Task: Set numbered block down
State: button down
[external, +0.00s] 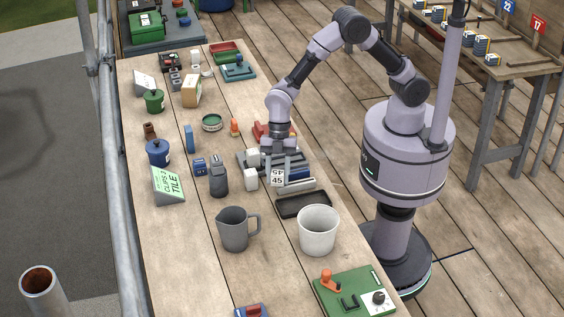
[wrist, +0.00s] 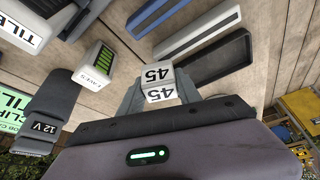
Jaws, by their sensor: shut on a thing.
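A white block (external: 278,177) marked 45 is held between the fingers of my gripper (external: 279,167), near the middle of the bench. In the wrist view the block (wrist: 161,83) shows 45 on two faces, between the two grey fingertips of my gripper (wrist: 155,92). My gripper is shut on it. The external view does not show clearly whether the block touches the bench or hangs just above it. Other white blocks stand close by, one (external: 251,179) left of my gripper; a white piece marked EAVES (wrist: 97,64) shows in the wrist view.
A dark shallow tray (external: 304,205) lies in front of my gripper, with a white bucket (external: 318,231) and grey jug (external: 234,230) beyond. Bare bench (external: 190,230) lies at the left front.

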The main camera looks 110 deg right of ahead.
send_over(257, 204)
jog(key=d, duration=0.1)
jog(key=shift+s+d+f+b, duration=0.2)
jog(key=shift+s+f+b, duration=0.05)
jog(key=shift+f+b, duration=1.25)
jog(key=shift+f, duration=0.85)
jog(key=c, duration=0.8)
grip_release()
jog(key=shift+r, duration=0.1)
jog(key=shift+c, duration=0.2)
jog(key=shift+r, duration=0.1)
